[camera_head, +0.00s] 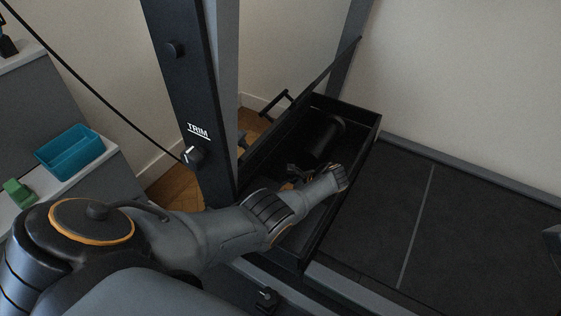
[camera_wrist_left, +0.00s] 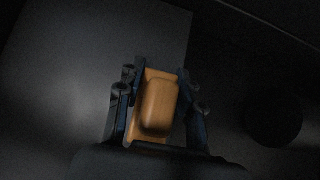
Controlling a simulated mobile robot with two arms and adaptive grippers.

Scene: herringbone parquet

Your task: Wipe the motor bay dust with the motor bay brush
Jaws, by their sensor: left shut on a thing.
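The motor bay is a black open box (camera_head: 372,128), with a dark cylindrical motor (camera_head: 322,138) inside it. My left arm reaches over the near side into the bay. My left gripper (camera_head: 298,172) is low inside the bay, close to the motor. In the left wrist view my left gripper (camera_wrist_left: 160,95) is shut on the orange-brown wooden brush (camera_wrist_left: 158,105), with a finger on each side of it. The brush's bristles are hidden. I cannot make out dust on the dark floor of the bay. My right gripper is not in view.
A grey upright post (camera_head: 185,90) marked TRIM, with knobs, stands left of the bay. A dark flat belt (camera_head: 465,215) lies to the right. A teal tray (camera_head: 70,150) and a green block (camera_head: 18,192) sit on a grey cabinet at left. A black cable hangs across the upper left.

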